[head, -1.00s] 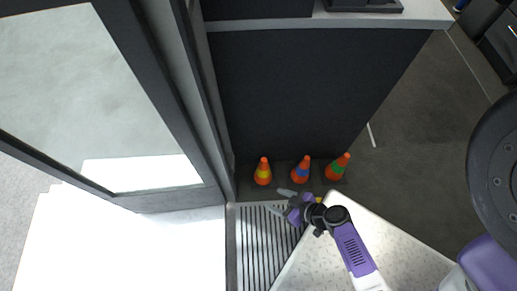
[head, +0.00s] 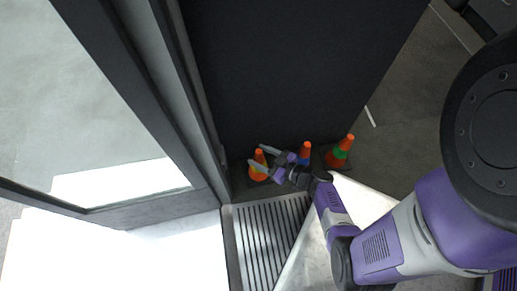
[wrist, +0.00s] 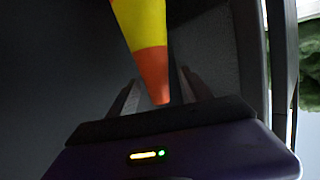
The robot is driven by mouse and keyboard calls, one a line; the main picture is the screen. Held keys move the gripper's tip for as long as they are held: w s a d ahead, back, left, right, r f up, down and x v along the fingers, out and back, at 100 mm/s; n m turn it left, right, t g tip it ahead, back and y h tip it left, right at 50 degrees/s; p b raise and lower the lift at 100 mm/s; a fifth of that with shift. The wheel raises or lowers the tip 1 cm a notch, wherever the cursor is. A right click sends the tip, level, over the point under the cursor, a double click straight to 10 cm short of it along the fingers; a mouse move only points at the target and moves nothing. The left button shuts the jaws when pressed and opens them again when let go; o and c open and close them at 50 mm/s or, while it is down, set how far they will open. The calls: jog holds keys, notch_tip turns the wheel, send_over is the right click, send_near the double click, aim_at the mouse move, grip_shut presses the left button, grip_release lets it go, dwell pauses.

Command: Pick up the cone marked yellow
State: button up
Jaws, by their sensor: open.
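The cone marked yellow (head: 258,174) is orange with a yellow band and stands on the dark floor, leftmost of the row in the head view. My gripper (head: 258,155) is open, with its two grey fingers reaching to the upper part of this cone. In the wrist view the cone's orange tip and yellow band (wrist: 141,22) show, and the tip lies between the open fingers of my gripper (wrist: 159,78). The cone's base is out of the wrist view. I cannot tell whether a finger touches the cone.
A blue-banded cone (head: 305,150), partly hidden by my gripper, and a green-banded cone (head: 340,153) stand to the right. A dark panel (head: 290,70) rises behind them. A door frame (head: 180,90) is close on the left. A ribbed floor grate (head: 262,235) lies in front.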

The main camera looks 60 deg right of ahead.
jog(key=x, duration=0.4)
jog(key=shift+d+r+b, duration=0.1)
jog(key=shift+d+b, duration=0.05)
jog(key=shift+b, duration=0.25)
jog(key=shift+c, duration=0.5)
grip_shut()
dwell(0.5)
